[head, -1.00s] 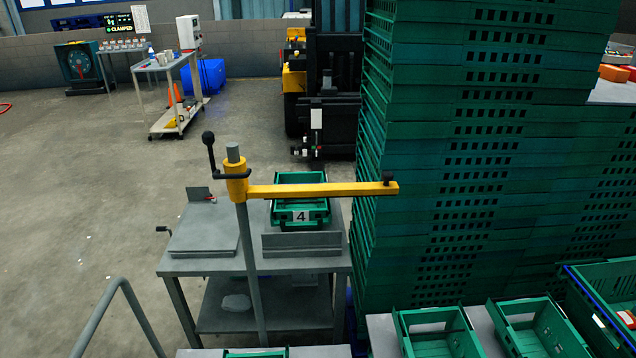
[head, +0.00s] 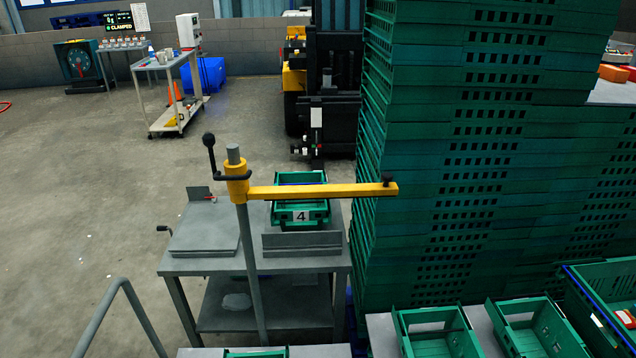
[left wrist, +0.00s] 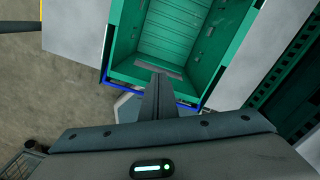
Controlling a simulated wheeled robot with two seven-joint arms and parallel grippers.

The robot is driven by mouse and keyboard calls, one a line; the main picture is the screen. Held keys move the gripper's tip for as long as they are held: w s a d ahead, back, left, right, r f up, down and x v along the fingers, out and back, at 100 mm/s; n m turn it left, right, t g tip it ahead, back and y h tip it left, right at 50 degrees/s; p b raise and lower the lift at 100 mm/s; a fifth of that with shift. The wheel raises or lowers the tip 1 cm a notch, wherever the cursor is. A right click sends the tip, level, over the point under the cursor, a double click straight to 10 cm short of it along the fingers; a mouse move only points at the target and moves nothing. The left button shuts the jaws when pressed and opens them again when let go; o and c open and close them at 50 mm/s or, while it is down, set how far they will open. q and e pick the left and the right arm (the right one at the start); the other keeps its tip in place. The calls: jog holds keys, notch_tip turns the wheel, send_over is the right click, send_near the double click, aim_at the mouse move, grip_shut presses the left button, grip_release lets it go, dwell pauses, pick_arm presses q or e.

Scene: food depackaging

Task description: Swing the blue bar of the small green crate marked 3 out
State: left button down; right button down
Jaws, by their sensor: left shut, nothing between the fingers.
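My left gripper (left wrist: 158,92) shows in the left wrist view, shut and empty. Its fingers point up the picture, over the near end of a green crate (left wrist: 205,72). A blue bar (left wrist: 191,105) runs along that near end, partly hidden behind the fingers. Blue also runs up the crate's left side. I cannot tell whether the fingers touch the bar. No number shows on this crate there. In the head view, a small green crate marked 4 (head: 301,216) stands on the grey table, partly behind a yellow arm. No number 3 is readable. Neither gripper shows in the head view.
The yellow arm (head: 320,191) on a grey post crosses above the grey table (head: 205,263). Tall stacks of green crates (head: 490,150) fill the right. Small open green crates (head: 435,318) stand at the front right. Floor at the left is mostly clear.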

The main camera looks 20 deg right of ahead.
pick_arm(q)
notch_tip(320, 180, up, 7)
jog(key=p, duration=0.5)
jog(key=shift+w+d, duration=0.15)
jog(key=shift+w, duration=0.3)
